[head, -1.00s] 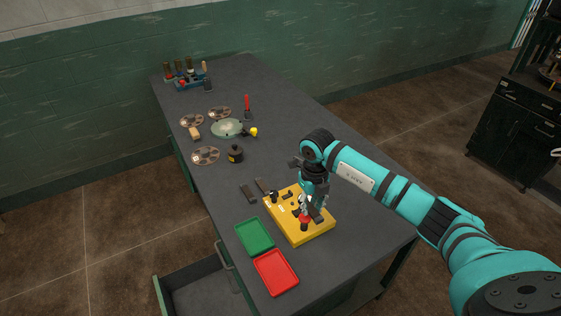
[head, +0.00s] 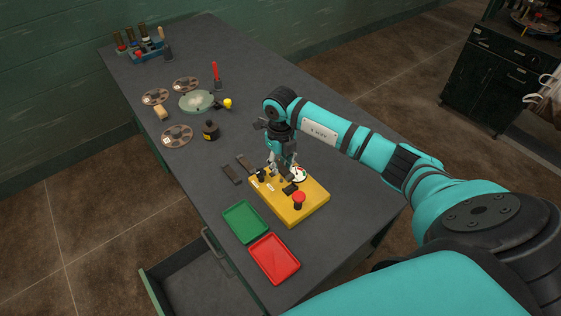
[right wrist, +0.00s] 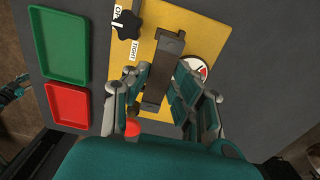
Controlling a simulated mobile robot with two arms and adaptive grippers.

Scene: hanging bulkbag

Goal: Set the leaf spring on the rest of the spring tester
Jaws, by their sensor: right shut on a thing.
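The yellow spring tester (head: 311,207) sits on the grey table, with a red button (head: 299,197), a white round gauge (head: 299,174) and a black knob (right wrist: 127,24). My right gripper (head: 280,168) is over its far part. In the right wrist view my right gripper (right wrist: 154,92) is shut on the leaf spring (right wrist: 160,72), a dark brown bar with thicker ends. The spring lies lengthwise over the yellow plate, between knob and gauge. The rest is not clearly visible, and I cannot tell whether the spring touches it.
A green tray (head: 245,221) and a red tray (head: 274,258) lie beside the tester. Two dark bars (head: 231,174) lie near its far left corner. Reels, a black bottle (head: 210,130) and tools stand farther back. A drawer (head: 190,270) is open at left.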

